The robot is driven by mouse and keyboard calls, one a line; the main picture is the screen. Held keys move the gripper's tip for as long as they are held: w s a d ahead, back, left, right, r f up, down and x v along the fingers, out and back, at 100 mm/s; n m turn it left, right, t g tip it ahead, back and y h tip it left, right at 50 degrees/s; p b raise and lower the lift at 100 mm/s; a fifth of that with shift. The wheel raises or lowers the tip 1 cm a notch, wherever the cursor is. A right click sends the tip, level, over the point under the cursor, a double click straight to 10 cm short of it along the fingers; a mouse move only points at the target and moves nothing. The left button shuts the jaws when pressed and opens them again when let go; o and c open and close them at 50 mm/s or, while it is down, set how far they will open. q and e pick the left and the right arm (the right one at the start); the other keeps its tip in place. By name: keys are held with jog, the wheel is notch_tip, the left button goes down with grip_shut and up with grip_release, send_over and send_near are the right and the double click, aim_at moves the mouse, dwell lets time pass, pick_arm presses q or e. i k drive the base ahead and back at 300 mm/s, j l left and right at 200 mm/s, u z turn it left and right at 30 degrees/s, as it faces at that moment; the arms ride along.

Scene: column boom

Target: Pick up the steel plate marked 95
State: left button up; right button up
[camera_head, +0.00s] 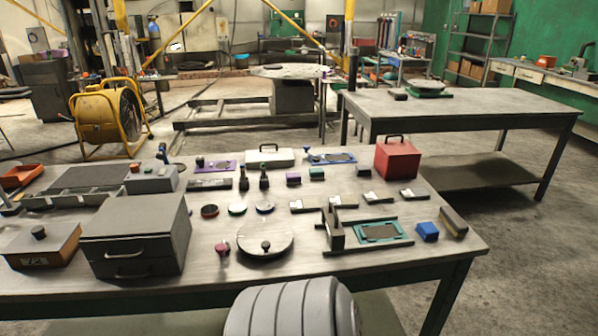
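Neither of my grippers is in view.
A grey metal box (135,243) and a round lidded disc (265,240) stand in front. A fixture with a teal frame (381,232) and a blue block (428,232) lie nearer than the plates. A red box (398,158) stands behind them. Another table (470,108) is at back right.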

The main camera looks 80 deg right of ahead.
aim_at(379, 196)
jog(key=z, duration=2.95)
